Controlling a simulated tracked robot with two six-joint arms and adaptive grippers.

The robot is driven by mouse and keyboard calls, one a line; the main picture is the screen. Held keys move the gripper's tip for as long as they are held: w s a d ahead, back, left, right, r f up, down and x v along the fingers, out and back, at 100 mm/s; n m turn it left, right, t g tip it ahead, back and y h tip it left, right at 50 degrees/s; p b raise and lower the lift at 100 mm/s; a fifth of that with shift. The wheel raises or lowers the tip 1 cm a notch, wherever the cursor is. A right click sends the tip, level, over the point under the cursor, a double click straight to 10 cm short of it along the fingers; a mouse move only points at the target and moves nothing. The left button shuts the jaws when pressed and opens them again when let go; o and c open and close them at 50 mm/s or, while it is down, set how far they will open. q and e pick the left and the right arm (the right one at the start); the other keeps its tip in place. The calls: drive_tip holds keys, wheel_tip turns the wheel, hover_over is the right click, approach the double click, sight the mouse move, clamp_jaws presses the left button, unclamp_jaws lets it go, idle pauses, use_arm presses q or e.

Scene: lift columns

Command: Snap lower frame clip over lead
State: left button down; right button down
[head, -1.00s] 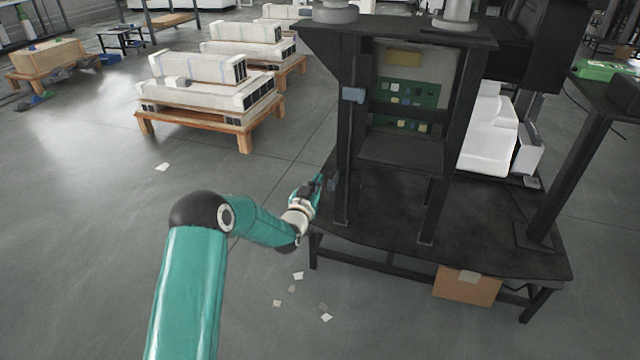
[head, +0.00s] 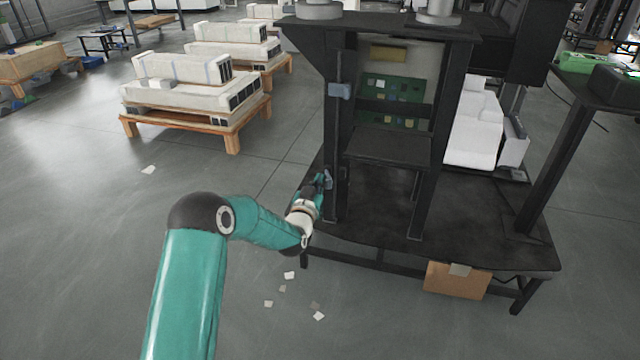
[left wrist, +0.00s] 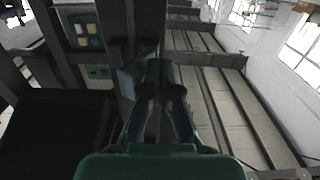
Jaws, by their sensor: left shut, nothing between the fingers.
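The black frame's left post (head: 331,140) carries a blue-grey upper clip (head: 340,90). A lower blue-grey clip (head: 328,180) sits low on the same post. My left gripper (head: 321,182) is shut and empty, its tips right at the lower clip, touching or very close. In the left wrist view the shut fingers (left wrist: 158,98) point at the post, and a blue-grey clip (left wrist: 129,82) shows just behind and left of them. The lead cannot be made out clearly; the fingers and post hide the clip's far side. My right gripper is out of view.
The frame stands on a dark workbench (head: 470,225). Green circuit boards (head: 395,88) sit inside it above a dark shelf (head: 388,146). A cardboard box (head: 455,281) is under the bench's front edge. Pallets with white units (head: 195,100) stand behind left; the floor between is open.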

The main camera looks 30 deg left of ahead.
use_arm(q)
drive_tip(key=shift+w+d, duration=0.1)
drive_tip(key=shift+d, duration=0.55)
drive_tip(key=shift+b+v, duration=0.5)
drive_tip(key=shift+v, duration=1.7)
drive_tip(key=shift+w+d+b, duration=0.25)
drive_tip(key=shift+d+b, duration=0.05)
drive_tip(key=shift+d, duration=0.85)
drive_tip(key=shift+w, duration=0.2)
